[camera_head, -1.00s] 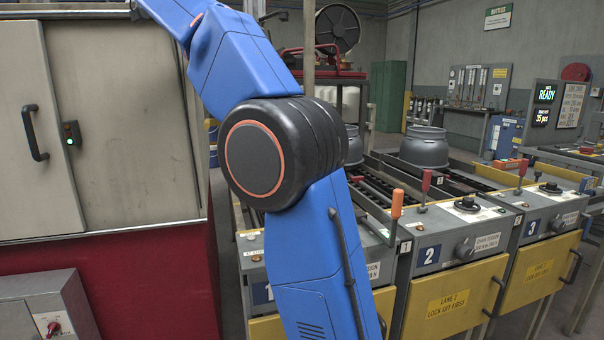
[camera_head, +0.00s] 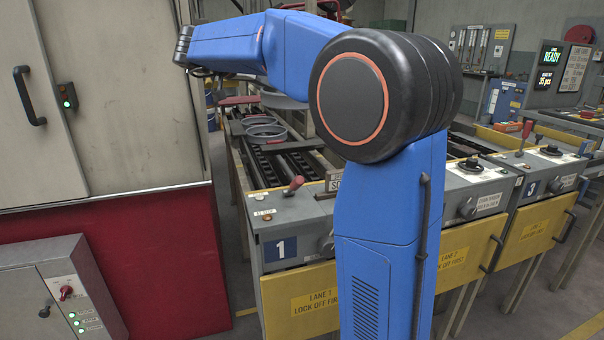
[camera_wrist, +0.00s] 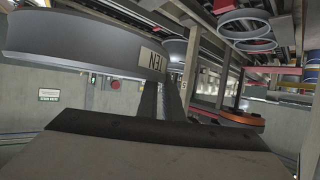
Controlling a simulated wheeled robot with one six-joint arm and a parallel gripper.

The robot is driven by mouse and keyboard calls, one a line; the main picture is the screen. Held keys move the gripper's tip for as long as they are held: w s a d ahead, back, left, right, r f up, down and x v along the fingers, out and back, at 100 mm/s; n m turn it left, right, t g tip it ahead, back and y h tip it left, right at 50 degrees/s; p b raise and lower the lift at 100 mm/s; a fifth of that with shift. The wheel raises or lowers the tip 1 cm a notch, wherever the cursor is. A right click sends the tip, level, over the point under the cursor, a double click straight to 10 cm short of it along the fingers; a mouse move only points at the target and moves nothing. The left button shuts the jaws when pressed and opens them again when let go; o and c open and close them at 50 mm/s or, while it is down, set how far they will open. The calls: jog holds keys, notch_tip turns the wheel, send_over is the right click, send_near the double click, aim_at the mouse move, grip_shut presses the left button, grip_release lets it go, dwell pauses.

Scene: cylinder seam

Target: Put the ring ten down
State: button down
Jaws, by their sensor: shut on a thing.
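In the wrist view a wide dark grey ring (camera_wrist: 85,45) with a plate reading TEN, upside down in the picture, fills the upper left. My gripper (camera_wrist: 165,105) is shut on this ring, with its dark fingers against the wall beside the plate. Only part of the ring is in frame. In the head view my arm reaches back and left over lane 1, and the gripper's fingers are hidden there. A grey rim (camera_head: 287,101) shows under the forearm; I cannot tell whether it is the held ring.
Two grey rings (camera_head: 265,133) sit on the lane 1 conveyor; they show at top right in the wrist view (camera_wrist: 245,22). A red-handled lever (camera_head: 293,185) stands at lane 1's front. A cream cabinet over a red base (camera_head: 150,250) bounds the left.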

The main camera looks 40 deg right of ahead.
send_over(278, 179)
jog(key=shift+m+g, duration=0.4)
notch_tip(278, 179, down, 22)
jog(key=shift+r, duration=0.1)
jog(key=shift+f, duration=2.25)
jog(key=c, duration=1.9)
grip_release()
jog(key=v, duration=1.2)
jog(key=shift+a, duration=0.1)
